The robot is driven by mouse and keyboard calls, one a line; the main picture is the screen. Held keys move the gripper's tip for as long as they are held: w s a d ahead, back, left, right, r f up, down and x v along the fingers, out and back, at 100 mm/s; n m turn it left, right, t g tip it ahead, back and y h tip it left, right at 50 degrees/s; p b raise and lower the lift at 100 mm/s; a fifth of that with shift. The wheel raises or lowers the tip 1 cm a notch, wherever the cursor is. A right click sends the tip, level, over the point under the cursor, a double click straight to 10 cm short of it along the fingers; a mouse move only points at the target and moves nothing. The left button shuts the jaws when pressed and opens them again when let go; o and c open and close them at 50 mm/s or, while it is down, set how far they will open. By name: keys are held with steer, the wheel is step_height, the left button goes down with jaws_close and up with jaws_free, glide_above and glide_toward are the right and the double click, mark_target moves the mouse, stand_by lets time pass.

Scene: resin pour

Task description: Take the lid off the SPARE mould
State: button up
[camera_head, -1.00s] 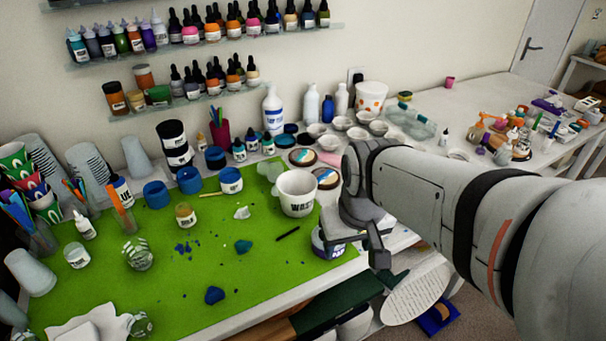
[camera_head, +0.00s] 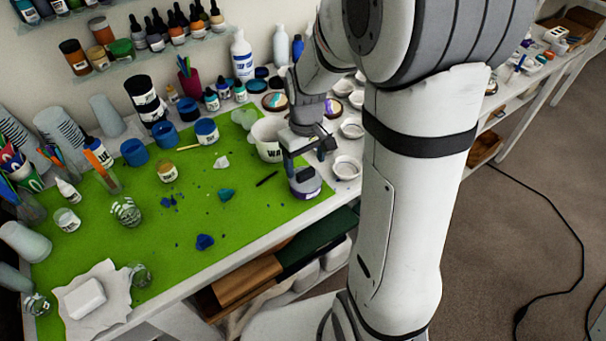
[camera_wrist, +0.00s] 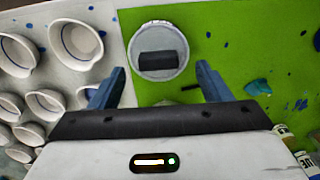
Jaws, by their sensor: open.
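A squat round pot (camera_head: 305,184) with a purple-blue band stands at the right front corner of the green mat; its label is too small to read. In the wrist view its round grey lid (camera_wrist: 147,32) has a dark rectangular grip block (camera_wrist: 161,60) on top, and the lid is on. My gripper (camera_head: 307,155) is above the pot, pointing down. In the wrist view my open gripper (camera_wrist: 161,75) has a finger on either side of the block's line, with nothing held. The fingers look apart from the block; the exact height gap is unclear.
A white waste cup (camera_head: 268,138) stands just left behind my gripper. Small white bowls (camera_head: 347,167) stand to the right, also in the wrist view (camera_wrist: 76,38).

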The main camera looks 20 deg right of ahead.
mark_target(306, 172)
steer(key=shift+f, duration=1.5)
steer(key=shift+d, duration=0.1)
steer(key=shift+c, duration=0.3)
steer(key=c, duration=1)
